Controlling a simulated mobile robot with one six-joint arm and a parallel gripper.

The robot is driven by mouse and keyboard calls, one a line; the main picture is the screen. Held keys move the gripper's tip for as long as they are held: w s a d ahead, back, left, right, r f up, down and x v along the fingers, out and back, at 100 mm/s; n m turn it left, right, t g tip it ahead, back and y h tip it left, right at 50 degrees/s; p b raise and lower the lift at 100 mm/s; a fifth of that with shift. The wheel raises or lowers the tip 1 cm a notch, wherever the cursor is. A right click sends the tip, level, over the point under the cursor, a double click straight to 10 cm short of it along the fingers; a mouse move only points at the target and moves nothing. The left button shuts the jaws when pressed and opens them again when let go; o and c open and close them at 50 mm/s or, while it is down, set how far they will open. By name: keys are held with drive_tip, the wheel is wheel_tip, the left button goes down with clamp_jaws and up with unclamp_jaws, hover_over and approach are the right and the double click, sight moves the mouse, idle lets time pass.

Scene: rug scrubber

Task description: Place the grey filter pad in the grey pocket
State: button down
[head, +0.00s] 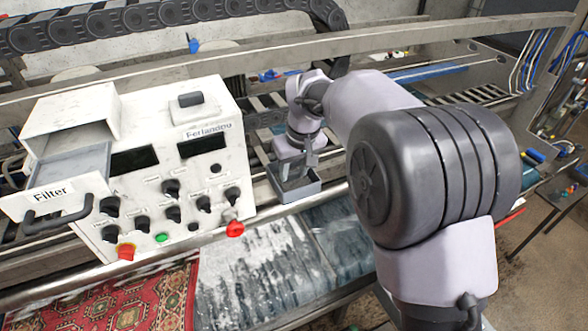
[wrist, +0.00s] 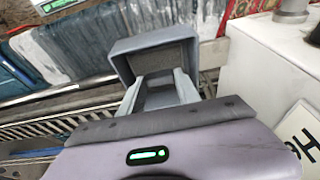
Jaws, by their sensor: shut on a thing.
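The grey pocket (head: 300,191) is a small open-topped grey box beside the right side of the white control machine. It also shows in the wrist view (wrist: 123,68), with a dark inside. My gripper (head: 292,168) points down at the pocket's opening, its fingers over or just inside it; the exact depth is unclear. In the wrist view my gripper (wrist: 158,80) has its two pale fingers close together in front of the pocket. It is shut on the grey filter pad, which is mostly hidden and hard to tell from the fingers and the pocket's dark inside.
The white machine (head: 205,165) with knobs and red buttons stands left of the pocket. Its drawer labelled Filter (head: 60,192) is pulled out. A metal rail (head: 330,190) runs by the pocket, with wet rugs (head: 270,265) below. A patterned red rug (head: 130,300) lies front left.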

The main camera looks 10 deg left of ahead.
drive_tip(key=shift+s, duration=0.4)
drive_tip(key=c, duration=1.1)
unclamp_jaws()
drive_tip(key=shift+o, duration=1.2)
drive_tip(key=shift+w+f, duration=0.1)
drive_tip(key=shift+w, duration=0.2)
drive_tip(key=shift+s, duration=0.15)
